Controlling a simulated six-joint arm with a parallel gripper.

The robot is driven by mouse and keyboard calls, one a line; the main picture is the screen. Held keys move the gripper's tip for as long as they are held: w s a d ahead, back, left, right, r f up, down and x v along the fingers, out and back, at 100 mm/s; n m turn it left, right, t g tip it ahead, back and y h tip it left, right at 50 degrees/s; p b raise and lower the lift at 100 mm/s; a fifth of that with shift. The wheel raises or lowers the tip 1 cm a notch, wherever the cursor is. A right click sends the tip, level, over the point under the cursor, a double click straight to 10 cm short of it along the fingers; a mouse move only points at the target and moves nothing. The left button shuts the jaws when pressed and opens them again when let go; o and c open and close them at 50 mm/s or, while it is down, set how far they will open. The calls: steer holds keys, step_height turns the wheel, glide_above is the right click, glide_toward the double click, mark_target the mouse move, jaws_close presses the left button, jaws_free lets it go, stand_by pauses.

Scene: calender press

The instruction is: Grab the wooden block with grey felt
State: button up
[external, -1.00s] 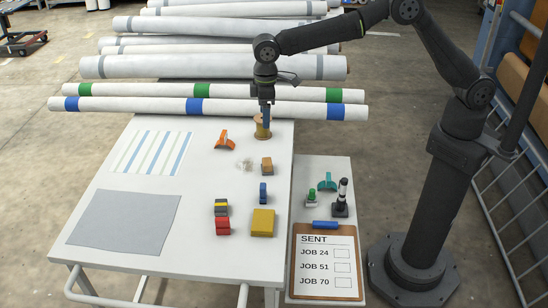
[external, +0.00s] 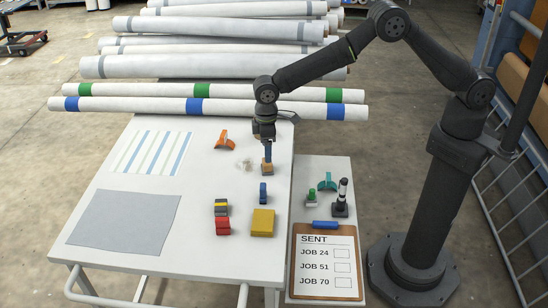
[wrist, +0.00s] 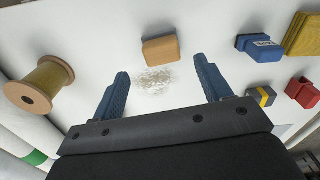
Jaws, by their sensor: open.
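The small tan wooden block (external: 267,171) sits on the white table beneath my gripper (external: 267,158). In the wrist view the block (wrist: 161,48) lies just beyond the fingertips, roughly centred between them. In the external view the fingers partly cover the block.
A clear crumpled heap (wrist: 153,80) lies near the block. A wooden spool (wrist: 40,86) stands to one side. A blue block (external: 263,193), a yellow block (external: 263,223) and a red block (external: 222,226) are nearer the front.

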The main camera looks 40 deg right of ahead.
mark_target(267, 166)
step_height(267, 166, down, 5)
steer(key=shift+s+a+r, duration=0.1)
steer(key=shift+s+r, duration=0.05)
steer(key=shift+r, duration=0.05)
steer(key=c, duration=1.1)
steer(key=shift+r, duration=0.15)
